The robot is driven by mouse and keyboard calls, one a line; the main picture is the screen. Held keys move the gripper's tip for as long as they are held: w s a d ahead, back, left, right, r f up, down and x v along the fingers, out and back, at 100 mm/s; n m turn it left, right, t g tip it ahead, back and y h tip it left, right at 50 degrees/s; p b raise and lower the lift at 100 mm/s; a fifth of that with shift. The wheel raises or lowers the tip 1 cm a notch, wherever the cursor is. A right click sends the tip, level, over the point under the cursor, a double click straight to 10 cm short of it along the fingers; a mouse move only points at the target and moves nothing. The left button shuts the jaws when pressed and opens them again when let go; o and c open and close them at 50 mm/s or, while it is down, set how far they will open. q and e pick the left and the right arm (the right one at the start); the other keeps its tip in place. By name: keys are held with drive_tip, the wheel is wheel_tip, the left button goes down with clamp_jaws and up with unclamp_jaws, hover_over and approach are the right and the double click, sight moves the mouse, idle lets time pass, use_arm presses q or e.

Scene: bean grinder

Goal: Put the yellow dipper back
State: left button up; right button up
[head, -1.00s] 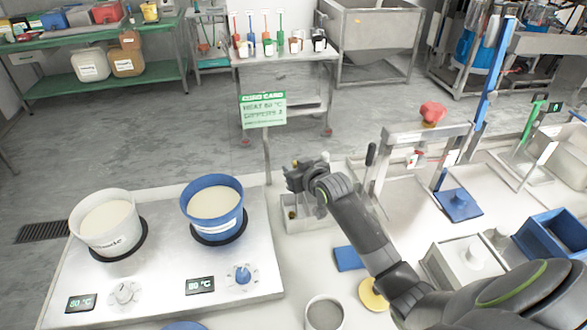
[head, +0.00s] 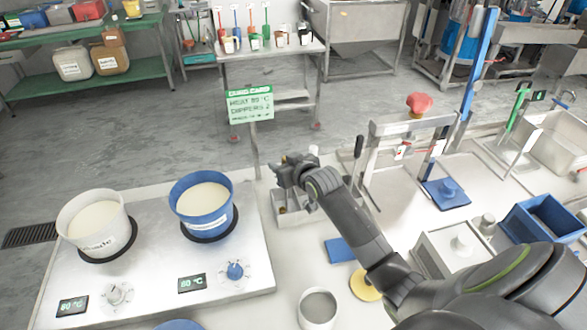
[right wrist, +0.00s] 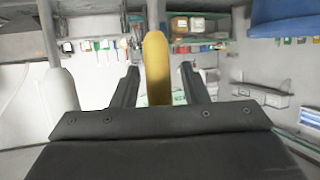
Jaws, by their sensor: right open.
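The yellow dipper's handle (right wrist: 157,68) stands upright between the two fingers of my right gripper (right wrist: 158,85) in the right wrist view. The fingers are apart, with gaps on both sides of the handle. In the head view my right gripper (head: 284,168) is over a small metal holder (head: 284,216) beside the hot plate, and it hides the yellow dipper. A white handle (right wrist: 62,90) stands to the left in the right wrist view; its tip (head: 313,151) shows behind the gripper in the head view. My left gripper is out of view.
A white pot (head: 121,238) and a blue pot (head: 229,221) stand on the hot plate (head: 150,270). A green-lettered card (head: 250,103) stands behind. A metal frame (head: 405,128) with a red knob is to the right. A metal cup (head: 318,312) and yellow disc (head: 363,290) lie in front.

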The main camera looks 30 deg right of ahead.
drive_tip(key=v, duration=1.1)
drive_tip(key=shift+s+r+b, duration=0.15)
drive_tip(key=shift+s+b, duration=0.1)
drive_tip(key=shift+b, duration=0.2)
